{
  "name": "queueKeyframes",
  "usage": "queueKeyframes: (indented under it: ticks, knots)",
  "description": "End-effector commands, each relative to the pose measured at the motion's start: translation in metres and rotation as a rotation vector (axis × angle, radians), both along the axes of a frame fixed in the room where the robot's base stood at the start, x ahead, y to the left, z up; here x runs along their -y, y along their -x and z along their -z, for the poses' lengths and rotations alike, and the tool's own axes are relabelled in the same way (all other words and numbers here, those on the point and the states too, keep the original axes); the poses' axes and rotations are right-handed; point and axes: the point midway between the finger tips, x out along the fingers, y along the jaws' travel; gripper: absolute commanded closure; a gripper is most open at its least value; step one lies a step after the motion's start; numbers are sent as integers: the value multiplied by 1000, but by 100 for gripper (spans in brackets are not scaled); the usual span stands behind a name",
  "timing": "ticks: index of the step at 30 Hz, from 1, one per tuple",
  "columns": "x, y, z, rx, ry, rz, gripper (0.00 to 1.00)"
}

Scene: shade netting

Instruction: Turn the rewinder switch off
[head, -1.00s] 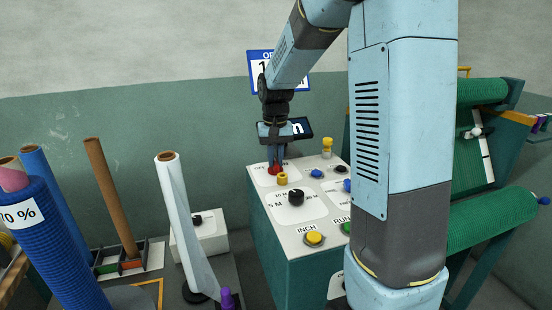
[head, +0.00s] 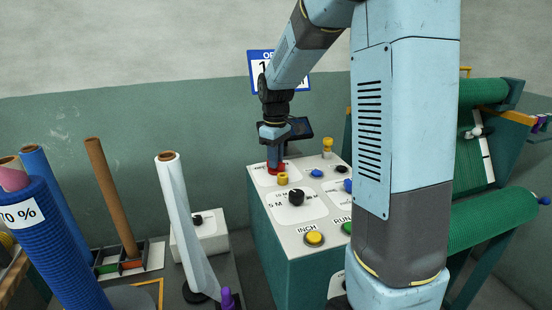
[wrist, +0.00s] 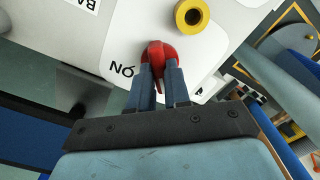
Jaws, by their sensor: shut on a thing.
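In the head view, my gripper (head: 275,163) reaches down to the red switch (head: 276,168) at the far left corner of the control box top (head: 312,245). The fingers hide part of the switch and its label.
A yellow ring-shaped part (wrist: 191,15) stands close to the switch. The box top also holds a black knob (head: 296,197), a yellow button (head: 314,238), blue buttons (head: 317,173) and a yellow post (head: 327,147). A white roll (head: 184,215) stands left of the box.

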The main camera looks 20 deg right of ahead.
Motion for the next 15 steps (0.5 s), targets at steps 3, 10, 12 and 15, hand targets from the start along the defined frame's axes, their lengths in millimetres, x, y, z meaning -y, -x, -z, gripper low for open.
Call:
queueKeyframes:
  ticks: [3,10,12,15]
  knots:
    - [0,-1,-1,3,0,-50,100]
    - [1,-1,-1,3,0,-104,100]
    - [1,-1,-1,3,0,-111,100]
    - [1,-1,-1,3,1,-114,100]
